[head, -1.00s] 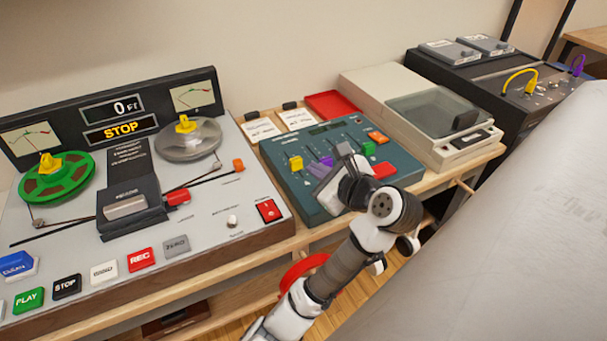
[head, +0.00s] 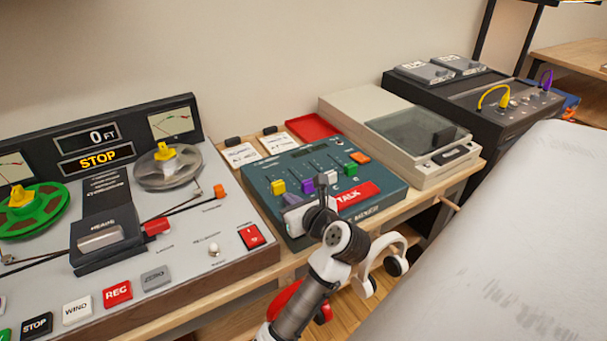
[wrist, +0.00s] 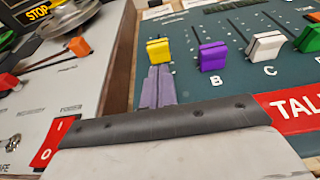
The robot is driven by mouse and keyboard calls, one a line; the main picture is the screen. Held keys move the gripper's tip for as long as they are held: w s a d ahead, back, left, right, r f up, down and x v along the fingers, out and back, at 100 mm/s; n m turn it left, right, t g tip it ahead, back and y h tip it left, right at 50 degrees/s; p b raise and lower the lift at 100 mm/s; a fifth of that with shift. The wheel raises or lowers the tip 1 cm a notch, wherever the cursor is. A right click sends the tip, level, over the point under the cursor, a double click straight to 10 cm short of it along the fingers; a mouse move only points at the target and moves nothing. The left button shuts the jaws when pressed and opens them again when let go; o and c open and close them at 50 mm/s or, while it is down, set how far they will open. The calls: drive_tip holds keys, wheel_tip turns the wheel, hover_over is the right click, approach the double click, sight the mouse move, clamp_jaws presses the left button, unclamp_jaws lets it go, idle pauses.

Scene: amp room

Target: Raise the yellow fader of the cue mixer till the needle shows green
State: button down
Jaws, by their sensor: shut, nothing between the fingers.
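The cue mixer (head: 300,229) is a teal panel at the middle of the head view. Its yellow fader (head: 279,187) is the leftmost cap, low in its slot, with free slot above it in the wrist view (wrist: 158,50). My gripper (head: 291,199) is shut and empty, just on the near side of the yellow fader. In the wrist view the closed fingertips (wrist: 159,72) reach the cap's lower edge; I cannot tell whether they touch. A needle meter (head: 170,122) stands on the tape deck, too small to read exactly.
Purple (wrist: 212,56), white (wrist: 266,46) and green faders stand to the right of the yellow one. A red TALK bar (head: 355,197) lies along the mixer's near side. The tape deck (head: 200,255) is at left, a turntable (head: 400,130) at right.

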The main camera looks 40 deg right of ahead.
sight(280, 188)
drive_tip(key=shift+w+d, duration=0.15)
drive_tip(key=shift+w, duration=0.5)
drive_tip(key=shift+w+d, duration=0.15)
drive_tip(key=shift+w, duration=0.5)
drive_tip(key=shift+r, duration=0.1)
drive_tip(key=shift+w+r+p, duration=0.1)
drive_tip(key=shift+w+p, duration=0.3)
drive_tip(key=shift+p, duration=0.15)
drive_tip(key=shift+w+d, duration=0.2)
drive_tip(key=shift+w, duration=0.2)
drive_tip(key=shift+s+p, duration=0.1)
drive_tip(key=shift+p, duration=0.2)
